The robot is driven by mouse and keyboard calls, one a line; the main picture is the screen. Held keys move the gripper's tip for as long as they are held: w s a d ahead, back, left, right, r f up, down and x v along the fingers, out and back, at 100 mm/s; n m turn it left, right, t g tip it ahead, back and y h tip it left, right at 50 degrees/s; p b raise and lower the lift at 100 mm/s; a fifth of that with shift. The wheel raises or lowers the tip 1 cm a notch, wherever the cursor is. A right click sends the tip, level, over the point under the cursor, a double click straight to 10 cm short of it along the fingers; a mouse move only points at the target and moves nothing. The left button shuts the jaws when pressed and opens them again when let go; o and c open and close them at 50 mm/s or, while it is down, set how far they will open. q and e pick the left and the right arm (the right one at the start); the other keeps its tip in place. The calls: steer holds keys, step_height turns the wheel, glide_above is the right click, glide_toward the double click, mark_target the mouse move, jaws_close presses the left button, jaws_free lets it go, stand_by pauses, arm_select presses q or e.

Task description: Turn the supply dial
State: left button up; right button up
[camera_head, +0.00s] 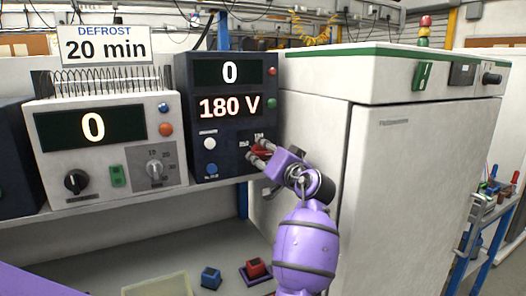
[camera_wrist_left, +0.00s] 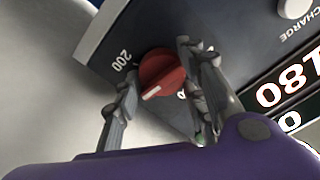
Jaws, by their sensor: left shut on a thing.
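The supply unit (camera_head: 222,70) is a dark box on the shelf, with displays reading 0 and 180 V. Its red supply dial (camera_head: 263,151) is low on the front panel, mostly covered by my left gripper (camera_head: 259,154). In the left wrist view the dial (camera_wrist_left: 162,72) is a round red knob with a white pointer mark, with a 200 label beside it. The two fingers of my left gripper (camera_wrist_left: 155,78) are around the dial, one on each side, shut on it. My right gripper is not in view.
A pale unit (camera_head: 105,150) with a 0 display, black knob and grey dial stands left of the supply. A large white cabinet (camera_head: 400,190) stands close on the right. Below the shelf are a blue block (camera_head: 211,278) and a red block (camera_head: 256,268).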

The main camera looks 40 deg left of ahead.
arm_select(q)
steer(key=shift+r+m+p, duration=0.3)
steer(key=shift+m+p, duration=0.45)
steer(key=shift+m, duration=0.35)
steer(key=shift+m+p, duration=0.35)
steer(key=shift+m, duration=0.15)
steer(key=shift+f+m+p, duration=0.25)
steer(key=shift+m+p, duration=0.05)
steer(key=shift+m, duration=0.2)
steer(key=shift+w, duration=0.1)
steer(key=o, duration=1.1)
steer(key=shift+d+f, duration=0.1)
